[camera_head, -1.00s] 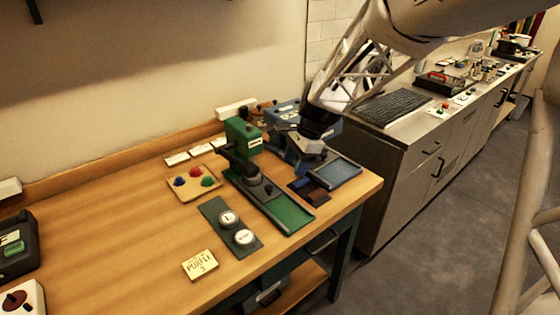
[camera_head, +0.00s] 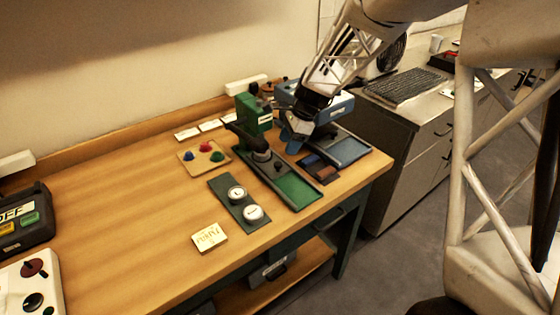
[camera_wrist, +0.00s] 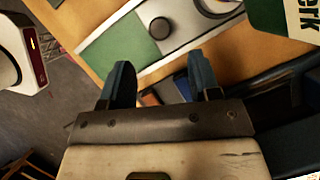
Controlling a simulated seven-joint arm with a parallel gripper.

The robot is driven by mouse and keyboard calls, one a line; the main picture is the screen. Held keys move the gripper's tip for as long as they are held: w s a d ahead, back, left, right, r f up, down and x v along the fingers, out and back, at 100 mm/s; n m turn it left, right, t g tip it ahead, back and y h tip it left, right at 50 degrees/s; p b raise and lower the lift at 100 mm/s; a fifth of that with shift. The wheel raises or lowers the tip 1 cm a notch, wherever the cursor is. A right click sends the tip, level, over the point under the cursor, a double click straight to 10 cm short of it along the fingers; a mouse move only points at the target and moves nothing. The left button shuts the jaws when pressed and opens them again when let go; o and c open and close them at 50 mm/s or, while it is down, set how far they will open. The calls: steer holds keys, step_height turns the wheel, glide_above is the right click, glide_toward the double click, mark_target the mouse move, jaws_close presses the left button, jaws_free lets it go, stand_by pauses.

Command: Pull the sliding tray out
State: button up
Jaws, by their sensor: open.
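Two small presses stand side by side at the table's right end. The green one (camera_head: 252,113) has a long base with a green tray (camera_head: 297,187) at its front end. The blue one (camera_head: 338,104) has a blue-grey tray (camera_head: 346,151) in front. I cannot tell which tray slides. My gripper (camera_head: 298,146) is open and empty, hanging in front of the blue press, between the two machines. In the wrist view its two dark blue fingers (camera_wrist: 160,66) are apart. The green tray (camera_wrist: 122,48) shows just beyond them, with a black knob (camera_wrist: 159,28) beside it.
A small dark holder with brown and blue parts (camera_head: 318,168) lies between the trays. A dark plate with two round dials (camera_head: 239,204), a card (camera_head: 209,237) and a board with coloured knobs (camera_head: 203,156) lie left.

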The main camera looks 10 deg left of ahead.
mark_target(279, 163)
steer(key=shift+x, duration=3.75)
jaws_close()
